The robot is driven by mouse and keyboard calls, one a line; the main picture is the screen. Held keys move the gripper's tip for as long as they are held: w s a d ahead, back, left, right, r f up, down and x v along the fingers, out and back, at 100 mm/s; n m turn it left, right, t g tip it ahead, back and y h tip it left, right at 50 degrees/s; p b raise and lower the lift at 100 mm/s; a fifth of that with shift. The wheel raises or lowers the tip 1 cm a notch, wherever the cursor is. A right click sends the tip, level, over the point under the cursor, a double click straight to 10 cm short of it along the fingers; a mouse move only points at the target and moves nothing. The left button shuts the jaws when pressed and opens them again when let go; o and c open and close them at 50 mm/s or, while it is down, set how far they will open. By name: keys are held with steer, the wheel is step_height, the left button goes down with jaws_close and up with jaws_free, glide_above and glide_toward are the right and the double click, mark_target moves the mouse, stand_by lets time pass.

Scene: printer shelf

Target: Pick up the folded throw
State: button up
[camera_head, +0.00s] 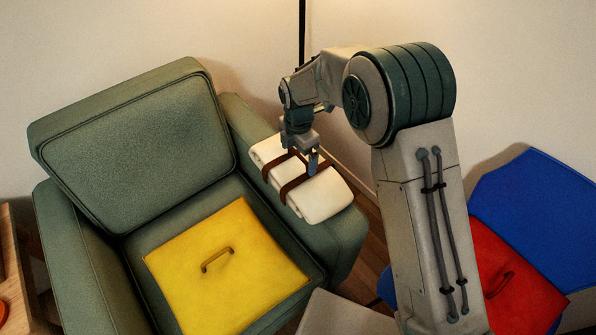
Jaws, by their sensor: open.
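The folded throw (322,197) is a cream roll with two dark brown straps. It lies along the right armrest of a green armchair. My gripper (312,168) points down at the middle of the throw, between or at the straps. Its jaws are open, and the fingertips are close to the throw's upper surface. I cannot tell whether they touch it. My wrist and fingers hide part of the throw's far side and straps.
The green armchair (135,150) carries a yellow square cushion (225,285) with a handle on its seat. At right are a blue chair (540,205) and a red cushion (515,285) with a handle. A dark pole (302,30) stands behind. A wooden table edge (12,260) shows at left.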

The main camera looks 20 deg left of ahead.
steer(key=shift+f, duration=0.45)
steer(key=c, duration=1.4)
steer(key=shift+r, duration=0.1)
steer(key=shift+c, duration=0.5)
steer(key=shift+w+r, duration=0.1)
steer(key=shift+r, duration=0.05)
